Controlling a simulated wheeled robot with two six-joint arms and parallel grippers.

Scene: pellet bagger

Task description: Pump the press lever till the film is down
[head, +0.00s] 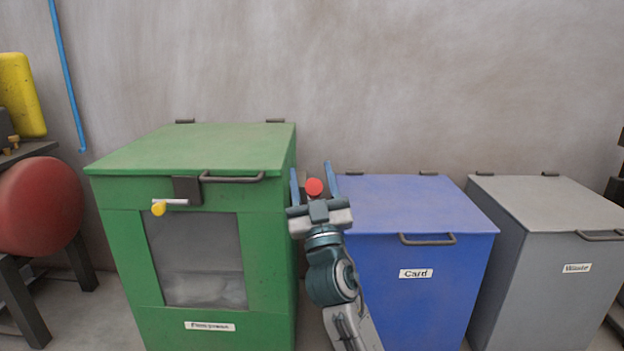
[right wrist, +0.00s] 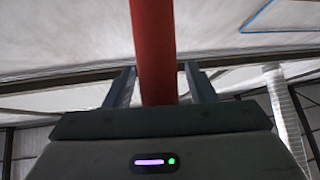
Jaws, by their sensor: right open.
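The green press bin (head: 194,328) stands left of centre with its lid down. A dark window in its front shows pale, crumpled film (head: 205,291) low inside. The press lever shows as a round red end (head: 314,187) at the bin's right side. My right gripper (head: 311,170) is open there, with its two fingers on either side of the lever. In the right wrist view the lever is a red bar (right wrist: 153,45) passing between the open fingers (right wrist: 159,80). I cannot tell whether they touch it. My left gripper is not in view.
A yellow-knobbed latch (head: 159,208) sits on the green bin's front. A blue Card bin (head: 416,315) stands just right of my right arm, and a grey bin (head: 535,310) beyond it. A red drum (head: 40,205) is at far left.

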